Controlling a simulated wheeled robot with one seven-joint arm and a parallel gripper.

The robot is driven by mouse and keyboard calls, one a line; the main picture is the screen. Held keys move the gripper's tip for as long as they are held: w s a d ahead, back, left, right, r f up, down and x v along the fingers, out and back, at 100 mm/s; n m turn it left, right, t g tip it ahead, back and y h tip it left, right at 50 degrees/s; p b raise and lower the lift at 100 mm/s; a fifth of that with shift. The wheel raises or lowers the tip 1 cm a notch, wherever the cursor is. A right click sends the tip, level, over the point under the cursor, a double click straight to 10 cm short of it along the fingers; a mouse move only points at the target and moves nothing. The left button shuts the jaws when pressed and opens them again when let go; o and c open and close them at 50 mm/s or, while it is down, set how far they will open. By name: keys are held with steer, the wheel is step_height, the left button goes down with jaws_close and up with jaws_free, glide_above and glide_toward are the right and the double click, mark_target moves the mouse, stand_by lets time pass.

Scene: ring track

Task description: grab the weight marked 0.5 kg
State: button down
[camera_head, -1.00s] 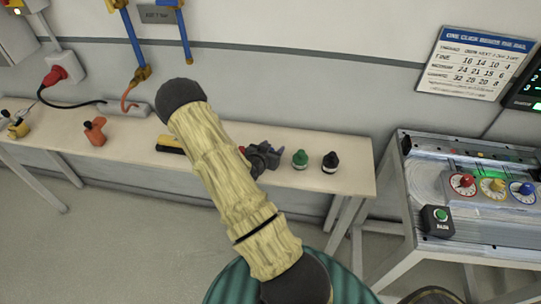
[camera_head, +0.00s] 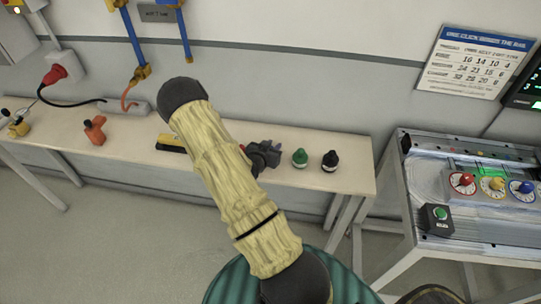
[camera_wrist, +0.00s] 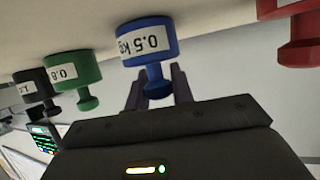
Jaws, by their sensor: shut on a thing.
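In the wrist view, which is upside down, the blue weight (camera_wrist: 148,40) carries a white label reading 0.5 kg. The two fingers of my gripper (camera_wrist: 158,88) are shut on its narrow knob, one on each side. The weight's wide base is against or very close to the table surface; I cannot tell if there is a gap. In the head view my gripper (camera_head: 264,155) is over the long table, and the blue weight is hidden behind it and my arm.
A green weight (camera_wrist: 74,70) labelled 0.8 and a black weight (camera_wrist: 36,86) stand to one side, and a red weight (camera_wrist: 297,35) to the other. The long table (camera_head: 345,180) also holds an orange tool (camera_head: 95,130). A dial panel (camera_head: 490,190) stands at the right.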

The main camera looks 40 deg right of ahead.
steer(key=shift+r, duration=0.15)
step_height(320, 180, up, 10)
steer(key=shift+b, duration=0.35)
